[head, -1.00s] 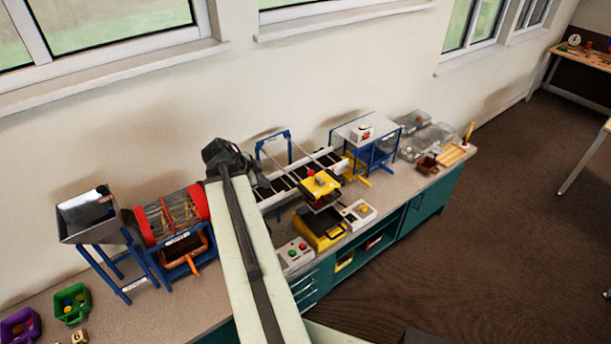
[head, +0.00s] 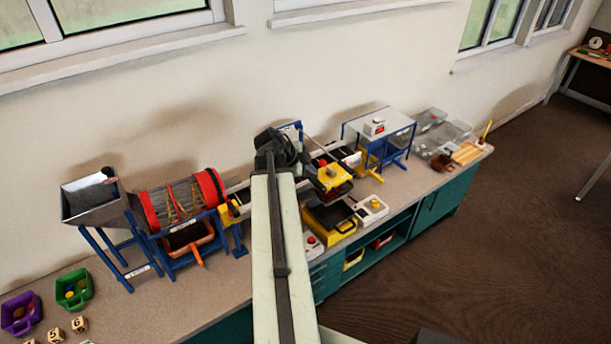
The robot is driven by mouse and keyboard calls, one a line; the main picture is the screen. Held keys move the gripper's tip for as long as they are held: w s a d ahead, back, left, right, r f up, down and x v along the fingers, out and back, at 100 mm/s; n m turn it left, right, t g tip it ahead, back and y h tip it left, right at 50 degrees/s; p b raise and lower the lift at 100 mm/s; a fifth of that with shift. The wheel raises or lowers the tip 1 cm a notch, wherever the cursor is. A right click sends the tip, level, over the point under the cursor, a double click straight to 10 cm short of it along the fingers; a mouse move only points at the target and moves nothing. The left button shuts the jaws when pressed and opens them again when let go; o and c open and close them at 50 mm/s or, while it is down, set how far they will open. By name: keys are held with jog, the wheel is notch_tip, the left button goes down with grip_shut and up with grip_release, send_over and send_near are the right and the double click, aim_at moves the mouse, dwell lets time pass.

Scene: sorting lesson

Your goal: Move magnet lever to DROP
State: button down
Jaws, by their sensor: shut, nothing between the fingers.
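The yellow magnet unit (head: 333,176) with a red knob on top hangs over the conveyor's near side. A yellow bin (head: 330,222) with a dark top stands below it. A pale control box (head: 372,209) with an orange-yellow knob sits right of the bin. No lever or DROP marking can be made out at this size. My gripper (head: 275,148) is dark, at the far end of my pale arm, left of the magnet unit and in front of the conveyor in the picture. It is shut and empty; its fingertips are hard to make out.
A red-ringed drum (head: 181,201) and a grey hopper (head: 92,200) stand left. A second control box (head: 312,247) is partly behind my arm. A clear-topped blue stand (head: 379,127) and clear trays (head: 440,138) stand right. Green (head: 74,288) and purple (head: 20,313) bins sit front left.

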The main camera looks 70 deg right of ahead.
jog(key=d, duration=0.2)
jog(key=d+f, duration=0.1)
jog(key=d, duration=0.2)
jog(key=shift+f, duration=0.1)
